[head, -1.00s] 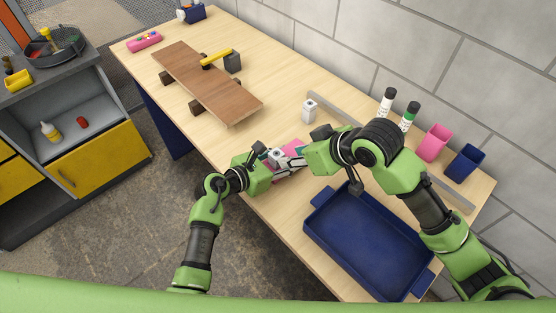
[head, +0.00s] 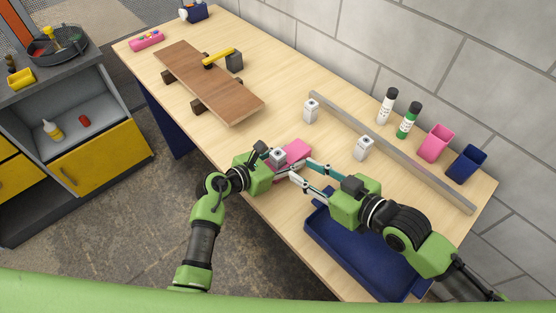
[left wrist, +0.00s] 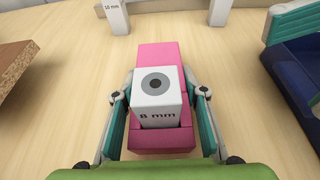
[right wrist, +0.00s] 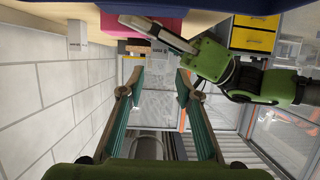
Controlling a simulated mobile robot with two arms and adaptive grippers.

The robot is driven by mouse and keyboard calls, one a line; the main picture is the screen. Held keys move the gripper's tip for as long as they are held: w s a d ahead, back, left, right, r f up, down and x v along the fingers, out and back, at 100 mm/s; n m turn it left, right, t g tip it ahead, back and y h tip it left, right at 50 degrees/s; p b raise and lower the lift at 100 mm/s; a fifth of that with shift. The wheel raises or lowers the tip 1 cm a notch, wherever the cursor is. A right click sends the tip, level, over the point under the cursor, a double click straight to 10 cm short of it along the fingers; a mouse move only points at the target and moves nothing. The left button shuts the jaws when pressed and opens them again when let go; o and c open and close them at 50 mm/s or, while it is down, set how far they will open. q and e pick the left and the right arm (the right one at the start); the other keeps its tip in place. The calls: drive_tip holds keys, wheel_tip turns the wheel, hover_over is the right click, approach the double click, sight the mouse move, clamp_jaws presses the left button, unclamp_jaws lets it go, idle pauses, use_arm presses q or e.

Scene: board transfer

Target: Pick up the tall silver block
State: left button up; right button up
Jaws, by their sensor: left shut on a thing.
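Two more silver blocks stand further back, one at the far end (head: 310,111) and one nearer the right arm (head: 363,148). I cannot tell which is tallest. My right gripper (right wrist: 157,80) is open and empty, pointing at the pink block from the right.
A long grey bar (head: 420,172) runs along the wall side. A blue tray (head: 320,228) lies under my right arm.

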sight(282, 157)
drive_tip(key=x, duration=0.9)
drive_tip(key=shift+w+r, duration=0.1)
clamp_jaws()
